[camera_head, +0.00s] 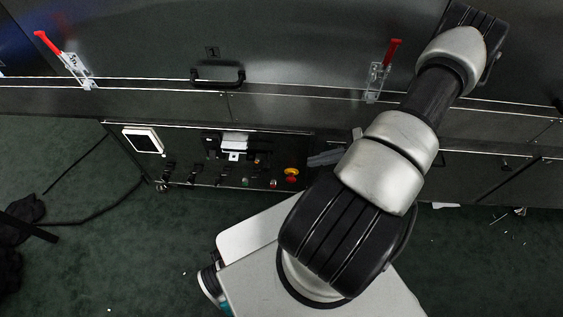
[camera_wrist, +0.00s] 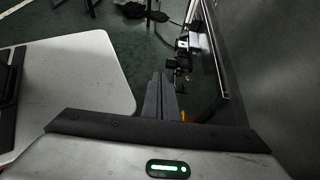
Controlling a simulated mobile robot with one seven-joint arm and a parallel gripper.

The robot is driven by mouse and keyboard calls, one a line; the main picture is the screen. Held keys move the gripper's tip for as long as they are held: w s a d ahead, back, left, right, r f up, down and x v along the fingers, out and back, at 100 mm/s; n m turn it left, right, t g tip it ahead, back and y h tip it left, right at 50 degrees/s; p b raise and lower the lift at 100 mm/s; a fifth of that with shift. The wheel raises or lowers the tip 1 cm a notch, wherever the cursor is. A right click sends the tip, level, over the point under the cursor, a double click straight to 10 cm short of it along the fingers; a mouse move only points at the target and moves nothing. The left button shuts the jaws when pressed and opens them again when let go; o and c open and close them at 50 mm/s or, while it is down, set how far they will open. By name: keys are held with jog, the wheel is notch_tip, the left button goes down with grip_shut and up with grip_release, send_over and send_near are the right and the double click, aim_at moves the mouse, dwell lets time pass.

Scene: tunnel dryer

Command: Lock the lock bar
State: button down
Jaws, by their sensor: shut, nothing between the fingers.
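Two clear-and-metal clamps with red handles sit on the dryer's dark front, along its lower edge, in the head view. The left red-handled clamp (camera_head: 78,72) has its handle pointing up and left. The right red-handled clamp (camera_head: 376,82) has its handle pointing up and slightly right. I cannot tell which part is the lock bar. My gripper (camera_head: 318,159) shows partly from behind my arm, below and left of the right clamp, in front of the control panel. In the wrist view my gripper (camera_wrist: 160,92) is shut and empty, apart from both clamps, which do not show there.
A black handle (camera_head: 217,77) is between the clamps, under a "1" label. Below is the control panel (camera_head: 215,178) with a small screen, switches and buttons; it also shows in the wrist view (camera_wrist: 183,55). Cables lie at left.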

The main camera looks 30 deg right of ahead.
jog(key=shift+w+d+f+m+t, duration=0.5)
jog(key=shift+w+d+f+t, duration=0.1)
jog(key=shift+d+f, duration=0.2)
jog(key=shift+a, duration=0.1)
jog(key=b+x, duration=0.3)
jog(key=x, duration=1)
jog(key=shift+w+a+f, duration=0.2)
jog(key=shift+a+f, duration=0.05)
jog(key=w+a, duration=0.3)
jog(key=a, duration=0.2)
jog(key=shift+w+a, duration=0.35)
